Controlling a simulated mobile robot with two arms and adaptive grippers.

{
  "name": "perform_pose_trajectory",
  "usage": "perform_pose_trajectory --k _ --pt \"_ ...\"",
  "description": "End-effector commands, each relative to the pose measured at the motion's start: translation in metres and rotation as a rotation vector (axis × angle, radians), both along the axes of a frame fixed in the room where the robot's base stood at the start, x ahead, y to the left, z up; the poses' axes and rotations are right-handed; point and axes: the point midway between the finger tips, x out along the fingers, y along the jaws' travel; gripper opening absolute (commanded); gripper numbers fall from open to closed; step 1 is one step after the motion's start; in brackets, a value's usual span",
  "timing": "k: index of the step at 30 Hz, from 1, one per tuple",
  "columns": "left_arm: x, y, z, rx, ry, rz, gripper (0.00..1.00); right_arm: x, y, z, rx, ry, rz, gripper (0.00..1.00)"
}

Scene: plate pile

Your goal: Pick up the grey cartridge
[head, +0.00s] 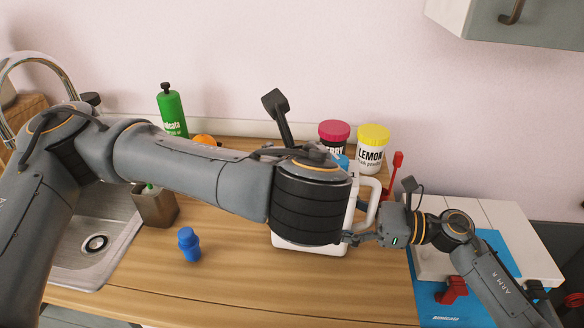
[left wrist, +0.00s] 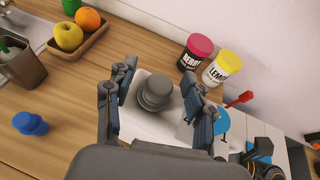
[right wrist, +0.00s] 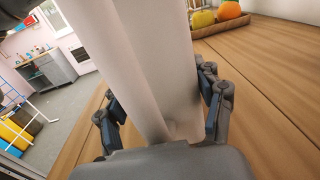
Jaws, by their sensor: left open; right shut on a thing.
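The grey cartridge (left wrist: 155,90) shows in the left wrist view as a dark, stepped round piece at a white pitcher (left wrist: 157,122). My left gripper (left wrist: 150,88) is open, with its fingers on either side of the cartridge; I cannot tell whether they touch it. In the head view my left arm hides the cartridge and the left fingers. The white pitcher (head: 300,247) stands on the counter there, its handle at right. My right gripper (head: 364,238) is shut on the pitcher at its lower right side. In the right wrist view the pitcher's white wall (right wrist: 160,60) fills the jaws.
A berry jar (head: 334,133) and a lemon jar (head: 372,148) stand behind the pitcher. A blue bottle (head: 189,245) stands front left, near a brown holder (head: 155,206) and the sink (head: 95,243). A fruit tray (left wrist: 82,53) is at the back. The front counter is clear.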

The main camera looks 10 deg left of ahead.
Motion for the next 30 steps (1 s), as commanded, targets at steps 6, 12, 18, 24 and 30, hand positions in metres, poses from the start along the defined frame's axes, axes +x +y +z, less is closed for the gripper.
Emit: perform_pose_trajectory --k 6,12,18,24,30 --pt "0.000 0.000 0.000 -0.001 0.000 0.000 0.27 0.000 0.000 0.002 0.003 -0.001 0.000 0.14" --pt "0.000 0.000 0.001 -0.001 -0.001 0.000 0.00 0.000 0.000 0.002 0.003 -0.001 0.000 0.14" --pt "0.000 0.000 0.001 -0.002 -0.001 0.001 0.00 0.000 0.000 0.002 0.003 -0.001 0.000 0.14" --pt "0.000 0.000 0.025 -0.004 -0.006 0.002 0.00 0.000 0.000 0.001 0.002 -0.001 0.000 0.14" --pt "0.000 0.000 0.067 -0.005 -0.008 0.003 0.00 0.000 0.000 0.000 0.001 0.000 0.000 0.14"
